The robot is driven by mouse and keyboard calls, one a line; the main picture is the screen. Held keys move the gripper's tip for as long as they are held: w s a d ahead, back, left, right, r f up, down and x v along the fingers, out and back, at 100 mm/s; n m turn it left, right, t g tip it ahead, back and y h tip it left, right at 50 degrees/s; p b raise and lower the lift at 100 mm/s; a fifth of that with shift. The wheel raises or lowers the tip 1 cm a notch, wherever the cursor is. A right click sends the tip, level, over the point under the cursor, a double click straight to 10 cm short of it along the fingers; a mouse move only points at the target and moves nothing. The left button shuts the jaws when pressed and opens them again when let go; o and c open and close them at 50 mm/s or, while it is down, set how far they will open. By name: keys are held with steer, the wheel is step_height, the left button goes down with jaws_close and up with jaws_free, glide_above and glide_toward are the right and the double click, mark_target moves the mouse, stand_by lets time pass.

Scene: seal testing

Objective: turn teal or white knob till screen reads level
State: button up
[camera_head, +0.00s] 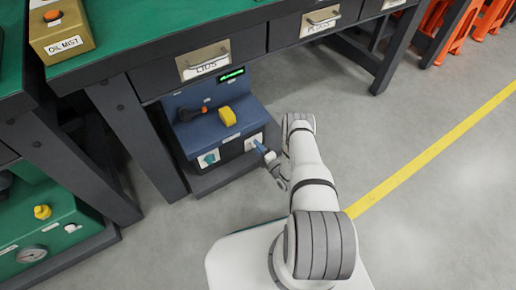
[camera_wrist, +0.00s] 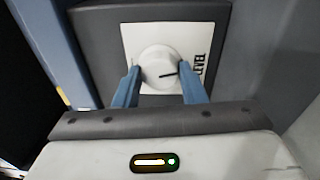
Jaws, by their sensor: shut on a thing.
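The white knob (camera_wrist: 160,66) sits on a white plate marked LEVEL (camera_wrist: 198,62) in the wrist view. Its dark pointer line points right, slightly upward, toward the lettering. My gripper (camera_wrist: 158,82) has its two blue fingers on either side of the knob and is shut on it. In the head view my gripper (camera_head: 263,149) reaches the right plate on the front of the blue test unit (camera_head: 196,132). The teal knob (camera_head: 210,158) is on the left plate, untouched. The small screen (camera_head: 231,76) shows green marks too small to read.
The unit stands under a green-topped bench with drawers labelled LIDS (camera_head: 205,62) and PLUGS (camera_head: 318,25). Bench legs stand on both sides; open floor lies to the right.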

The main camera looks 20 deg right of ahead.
steer(key=m, duration=0.4)
steer(key=m+b, duration=0.1)
steer(key=m, duration=0.2)
steer(key=shift+a+f+m+t+h, duration=0.1)
steer(key=shift+f+m+t+h, duration=0.05)
steer(key=shift+m+t+h, duration=0.25)
steer(key=m, duration=0.6)
steer(key=shift+m+h+b, duration=0.3)
steer(key=shift+b, duration=0.1)
steer(key=shift+m, duration=0.3)
steer(key=o, duration=1)
steer(key=shift+s, duration=0.15)
steer(key=p+v, duration=0.2)
steer(key=v, duration=0.5)
steer(key=shift+s+p, duration=0.35)
steer(key=shift+s, duration=0.1)
